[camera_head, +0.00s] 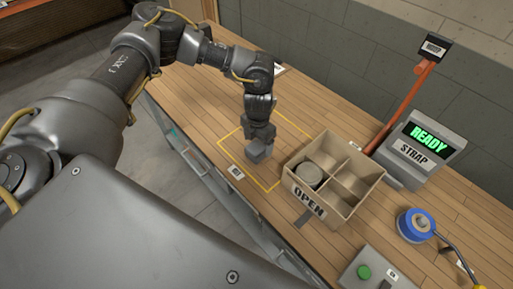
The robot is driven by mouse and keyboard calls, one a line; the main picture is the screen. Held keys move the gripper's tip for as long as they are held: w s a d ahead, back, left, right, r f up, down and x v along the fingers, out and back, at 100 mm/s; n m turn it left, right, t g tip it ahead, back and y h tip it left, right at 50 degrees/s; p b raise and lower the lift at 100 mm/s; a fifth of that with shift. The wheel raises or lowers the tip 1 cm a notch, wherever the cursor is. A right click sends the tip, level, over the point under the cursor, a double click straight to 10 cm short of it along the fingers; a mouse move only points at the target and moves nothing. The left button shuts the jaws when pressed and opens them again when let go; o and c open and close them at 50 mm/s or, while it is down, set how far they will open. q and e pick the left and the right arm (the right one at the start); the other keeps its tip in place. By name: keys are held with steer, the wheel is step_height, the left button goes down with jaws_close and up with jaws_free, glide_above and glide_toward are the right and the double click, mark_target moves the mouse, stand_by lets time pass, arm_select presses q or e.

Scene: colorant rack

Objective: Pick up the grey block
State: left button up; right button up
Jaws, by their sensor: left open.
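The grey block (257,153) sits on the wooden table inside a yellow outlined square. My left gripper (259,138) points down right at the block's top, and its fingers overlap the block in this view. The gripper is open. The fingers are dark and small here, so I cannot tell whether they touch the block or straddle it. My right gripper is not in view.
A divided box (335,199) marked OPEN stands right of the block, with a round grey can (309,174) in one compartment. Behind it are a READY/STRAP display (421,148) and an orange post (403,102). A blue spool (414,226) and a green-button panel (366,271) lie at front right.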

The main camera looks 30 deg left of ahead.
arm_select(q)
steer(key=shift+f, duration=0.9)
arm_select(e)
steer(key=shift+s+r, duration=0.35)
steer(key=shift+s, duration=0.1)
arm_select(q)
steer(key=c, duration=1.1)
steer(key=shift+o, duration=0.2)
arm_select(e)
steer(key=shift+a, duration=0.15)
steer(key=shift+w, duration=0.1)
